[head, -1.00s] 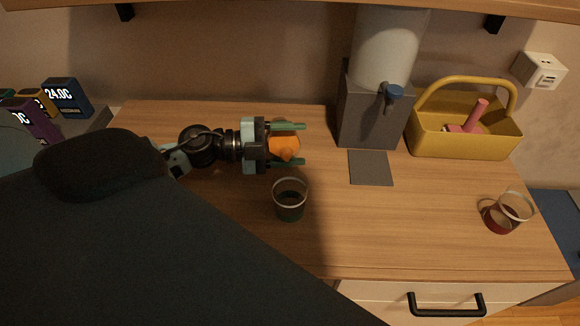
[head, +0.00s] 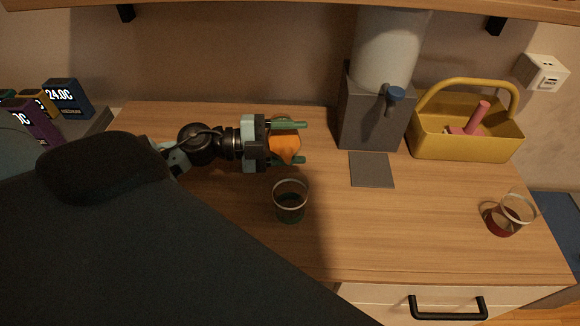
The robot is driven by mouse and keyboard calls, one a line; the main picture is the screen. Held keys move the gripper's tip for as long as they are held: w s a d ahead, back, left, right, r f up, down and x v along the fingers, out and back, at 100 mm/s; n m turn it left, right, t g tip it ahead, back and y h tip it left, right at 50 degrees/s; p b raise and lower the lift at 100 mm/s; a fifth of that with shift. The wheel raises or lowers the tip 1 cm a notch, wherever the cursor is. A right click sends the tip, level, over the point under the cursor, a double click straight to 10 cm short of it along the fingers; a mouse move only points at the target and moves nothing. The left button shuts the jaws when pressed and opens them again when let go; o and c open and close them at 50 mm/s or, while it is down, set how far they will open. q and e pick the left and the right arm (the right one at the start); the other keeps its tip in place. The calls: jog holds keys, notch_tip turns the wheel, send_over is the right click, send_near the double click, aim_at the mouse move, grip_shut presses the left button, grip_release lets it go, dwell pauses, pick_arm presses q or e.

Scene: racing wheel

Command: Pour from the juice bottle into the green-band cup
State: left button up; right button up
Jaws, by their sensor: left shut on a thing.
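My left gripper (head: 288,143) comes in from the left and is shut on the orange juice bottle (head: 285,146), with one green finger on each side of it. Only part of the bottle shows between the fingers; it looks tilted. The green-band cup (head: 290,203) stands upright on the counter just in front of the gripper, a clear cup with a dark green lower part. The bottle is behind the cup's rim in the picture, and I see no stream of juice. My right gripper is not in view.
A dispenser (head: 370,115) with a grey mat (head: 371,169) stands at the back. A yellow basket (head: 466,143) is right of it. A red-band cup (head: 508,215) stands at the right edge. The wooden counter between the two cups is clear.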

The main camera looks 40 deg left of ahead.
pick_arm(q)
jog(key=shift+d+r, duration=0.1)
jog(key=shift+r, duration=0.1)
jog(key=shift+r, duration=0.1)
jog(key=shift+r+m, duration=0.1)
jog(key=shift+m, duration=0.2)
jog(key=shift+w+r, duration=0.1)
jog(key=shift+r, duration=0.15)
dwell(0.5)
jog(key=shift+r+m, duration=0.15)
jog(key=shift+m, duration=0.25)
jog(key=shift+s+d+r+m+p, duration=0.15)
jog(key=shift+s+r+m+p, duration=0.15)
jog(key=shift+r+m, duration=0.1)
dwell(1.4)
dwell(1.4)
